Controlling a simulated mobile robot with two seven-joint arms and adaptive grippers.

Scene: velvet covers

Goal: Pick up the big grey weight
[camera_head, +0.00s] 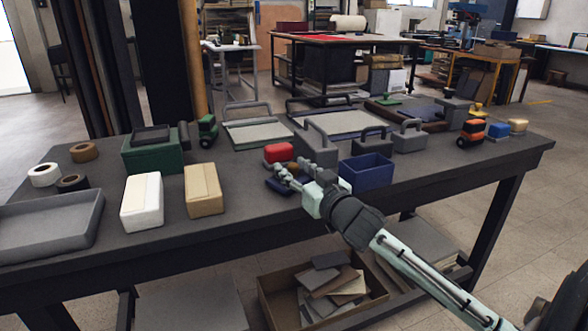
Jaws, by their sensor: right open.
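Several grey weights with loop handles stand on the dark table. The one that looks biggest is the big grey weight (319,150), a block with a tall handle near the middle; my right gripper partly covers its lower front. A smaller grey weight (409,138) and a dark grey weight (371,141) stand to its right. Another grey weight (455,113) stands at the back right. My right gripper (289,174) is open, reaching in from the lower right, in front of the big weight, with its fingers pointing left. Whether it touches anything is unclear. My left gripper is out of view.
A red block (278,153) lies just beyond the fingers, and a blue open box (367,174) sits right of the gripper. White (142,203) and tan (204,190) boxes stand to the left. A grey tray (50,225) lies at the left edge.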

